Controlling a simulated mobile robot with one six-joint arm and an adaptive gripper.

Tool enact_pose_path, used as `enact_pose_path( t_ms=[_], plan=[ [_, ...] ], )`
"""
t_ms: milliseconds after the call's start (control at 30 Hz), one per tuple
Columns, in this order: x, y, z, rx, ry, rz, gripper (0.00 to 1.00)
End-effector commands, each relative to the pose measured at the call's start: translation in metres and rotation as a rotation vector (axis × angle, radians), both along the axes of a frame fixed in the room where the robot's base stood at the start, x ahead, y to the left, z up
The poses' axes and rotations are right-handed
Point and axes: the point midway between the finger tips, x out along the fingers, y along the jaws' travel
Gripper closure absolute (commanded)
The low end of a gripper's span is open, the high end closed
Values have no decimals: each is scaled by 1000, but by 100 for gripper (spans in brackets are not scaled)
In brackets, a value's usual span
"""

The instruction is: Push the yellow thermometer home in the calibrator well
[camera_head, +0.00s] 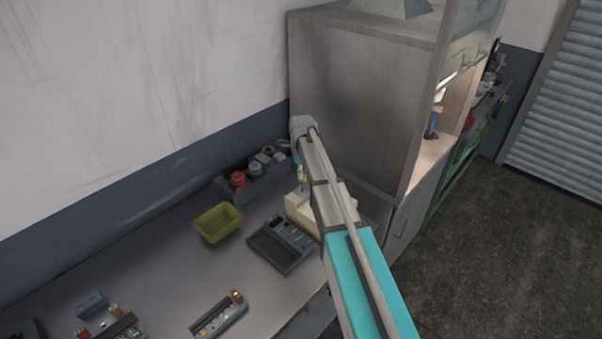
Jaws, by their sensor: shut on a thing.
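My arm reaches across the bench, and my gripper (300,171) hangs at its far end, small and partly hidden behind my arm. It is shut on a small yellow piece, the yellow thermometer (303,180), just above a cream-coloured box. This box, which looks like the calibrator (296,208), stands on the bench with its right part covered by my arm. The well and the thermometer's lower end are too small and too hidden to tell how deep it sits, or whether it touches the box.
A dark grey instrument (281,245) and a yellow-green bin (217,223) stand left of the cream box. A dark tray (253,187) with several items lies along the wall. A tall grey cabinet (352,105) stands close on the right. The bench's middle left (150,255) is clear.

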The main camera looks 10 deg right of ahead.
Motion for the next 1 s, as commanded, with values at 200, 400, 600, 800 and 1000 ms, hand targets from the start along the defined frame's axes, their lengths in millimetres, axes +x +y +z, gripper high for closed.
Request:
enact_pose_path(
  t_ms=[200,400,600,800,1000],
  plan=[
    [0,0,-3,0,0,0,100],
    [0,0,-5,0,0,0,100],
    [0,0,-7,0,0,0,100],
    [0,0,-9,0,0,0,100],
    [0,0,-11,0,0,0,100]
  ],
)
